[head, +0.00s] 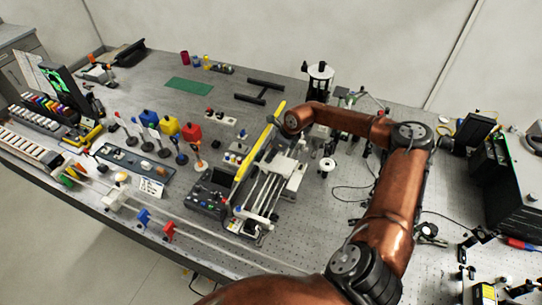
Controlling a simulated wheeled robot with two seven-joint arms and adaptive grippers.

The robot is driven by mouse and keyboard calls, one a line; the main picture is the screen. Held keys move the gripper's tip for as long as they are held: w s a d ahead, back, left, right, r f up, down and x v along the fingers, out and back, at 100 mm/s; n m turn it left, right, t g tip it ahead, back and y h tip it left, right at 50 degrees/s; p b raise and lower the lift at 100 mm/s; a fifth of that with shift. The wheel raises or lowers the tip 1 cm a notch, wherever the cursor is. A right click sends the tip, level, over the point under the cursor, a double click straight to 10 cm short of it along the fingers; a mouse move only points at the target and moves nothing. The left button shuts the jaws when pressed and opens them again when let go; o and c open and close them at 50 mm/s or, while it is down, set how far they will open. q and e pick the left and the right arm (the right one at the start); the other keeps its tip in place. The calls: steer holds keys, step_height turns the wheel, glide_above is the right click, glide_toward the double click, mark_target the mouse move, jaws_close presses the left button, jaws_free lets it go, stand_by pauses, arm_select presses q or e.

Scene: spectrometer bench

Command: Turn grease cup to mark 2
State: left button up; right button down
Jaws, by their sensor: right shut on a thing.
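My right arm comes in from the lower right, bends at an elbow and reaches left over the bench. My right gripper (281,142) points down at the end of it, beside the yellow bar of the rail instrument (265,192). It is shut on a small part there, which I take to be the grease cup. The cup and its marks are too small and too covered to make out, so its turn position cannot be read. My left gripper is not in view.
The grey bench (335,225) is crowded. A black-topped column (318,80) stands behind the wrist. Black boxes (510,165) stand at the right. A green mat (189,86) lies at the back.

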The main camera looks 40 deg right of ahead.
steer(key=shift+a+f+m+h, duration=0.15)
steer(key=shift+m+h, duration=0.65)
steer(key=shift+m, duration=1.4)
steer(key=c, duration=1.9)
jaws_free()
steer(key=v, duration=1.2)
steer(key=shift+s, duration=0.15)
